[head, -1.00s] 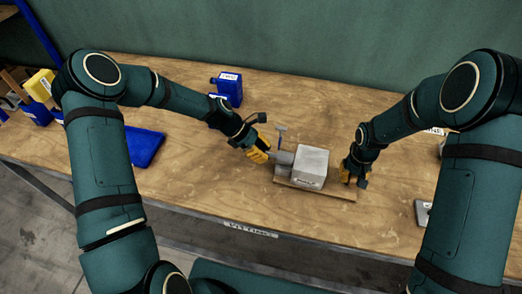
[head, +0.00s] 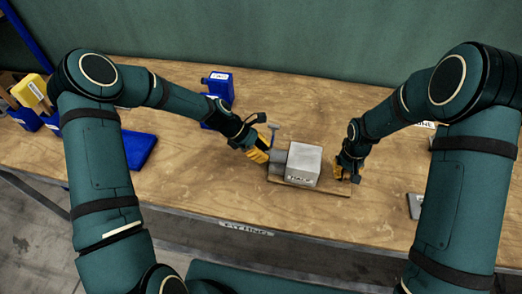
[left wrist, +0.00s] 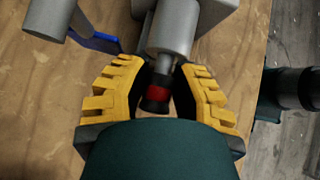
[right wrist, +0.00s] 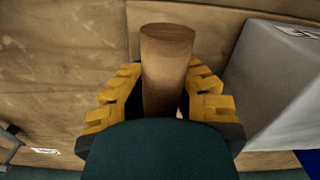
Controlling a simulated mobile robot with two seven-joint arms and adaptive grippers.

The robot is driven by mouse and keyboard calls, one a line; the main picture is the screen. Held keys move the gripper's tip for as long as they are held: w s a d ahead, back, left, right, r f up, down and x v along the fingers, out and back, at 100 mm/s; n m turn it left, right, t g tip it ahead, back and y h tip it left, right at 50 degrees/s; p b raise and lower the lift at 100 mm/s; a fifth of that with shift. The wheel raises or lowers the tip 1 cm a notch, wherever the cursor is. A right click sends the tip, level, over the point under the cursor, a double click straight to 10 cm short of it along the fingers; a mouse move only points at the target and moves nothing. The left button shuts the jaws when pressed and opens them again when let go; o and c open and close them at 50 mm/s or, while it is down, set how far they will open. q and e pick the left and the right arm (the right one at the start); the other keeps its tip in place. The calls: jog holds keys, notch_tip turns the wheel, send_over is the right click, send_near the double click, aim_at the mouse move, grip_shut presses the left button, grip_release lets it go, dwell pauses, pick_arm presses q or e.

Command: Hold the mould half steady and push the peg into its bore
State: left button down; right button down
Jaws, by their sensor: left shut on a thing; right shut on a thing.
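The mould half, a grey block (head: 306,160) with a label on its front, sits on a thin wooden board; it shows at the right of the right wrist view (right wrist: 285,85). The peg seems to be the grey cylinder (left wrist: 174,28) with a red and black end, in line with the block's left side. My left gripper (head: 266,155) is shut around that end (left wrist: 160,80). How deep the peg sits is hidden. My right gripper (head: 347,170) is shut on an upright wooden post (right wrist: 165,65) beside the block's right side.
The board (head: 320,187) lies near the table's front edge. A grey-headed tool (head: 273,128) stands behind my left gripper. A blue container (head: 219,85), a blue flat item (head: 140,149) and a grey item (head: 414,205) lie farther off. The table behind the block is clear.

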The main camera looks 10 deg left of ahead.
pick_arm(q)
jog(key=shift+d, duration=0.2)
jog(key=c, duration=0.7)
grip_release()
jog(key=shift+d, duration=0.1)
jog(key=shift+c, duration=0.2)
jog(key=v, duration=1.2)
